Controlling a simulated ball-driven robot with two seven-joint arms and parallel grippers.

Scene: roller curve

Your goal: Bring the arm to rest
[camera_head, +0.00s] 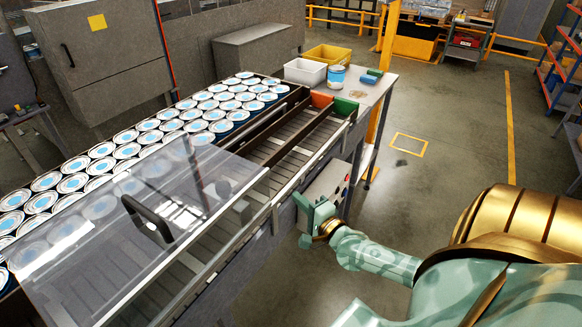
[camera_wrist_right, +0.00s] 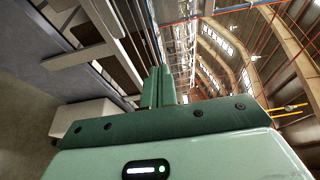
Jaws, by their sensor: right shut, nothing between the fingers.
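My right arm, pale green with gold joints, comes in from the lower right in the head view. Its gripper (camera_head: 308,214) is beside the near side of the roller conveyor (camera_head: 285,150), close to a grey control box (camera_head: 328,188). I cannot tell whether it touches the box. In the right wrist view the two dark green fingers (camera_wrist_right: 159,84) are together with nothing between them. My left gripper is not in view.
Many cans (camera_head: 150,138) with blue and white lids stand in rows on the far side of the conveyor. A clear hinged cover (camera_head: 140,220) with a black handle (camera_head: 147,219) lies over the near part. The floor (camera_head: 440,130) to the right is open.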

